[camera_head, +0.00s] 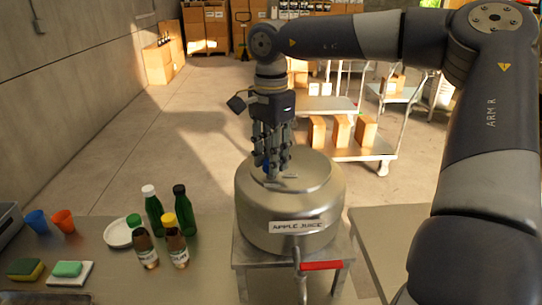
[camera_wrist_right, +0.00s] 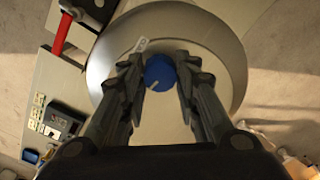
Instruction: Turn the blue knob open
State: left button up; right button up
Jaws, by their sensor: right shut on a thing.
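The blue knob (camera_wrist_right: 160,73) sits on top of the round metal apple juice tank (camera_head: 290,241). In the right wrist view it lies between the fingertips, with a pale pointer mark toward its lower left. My right gripper (camera_wrist_right: 160,75) reaches down from above and is shut on the knob. In the head view the right gripper (camera_head: 272,160) stands over the tank lid, and only a small bit of blue shows between its fingers. The tank also shows in the wrist view (camera_wrist_right: 215,35). My left gripper is not in view.
A red-handled tap (camera_head: 321,266) is at the tank's front. Left of the tank, a table holds bottles (camera_head: 180,212), a white plate (camera_head: 118,233), cups (camera_head: 63,221) and sponges (camera_head: 25,269). A cart with boxes (camera_head: 341,133) stands behind. Open floor lies at the back left.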

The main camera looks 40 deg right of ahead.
jog(key=shift+n, duration=0.5)
jog(key=o, duration=1.1)
notch_tip(320, 180, up, 12)
jog(key=shift+r, duration=0.1)
dwell(0.5)
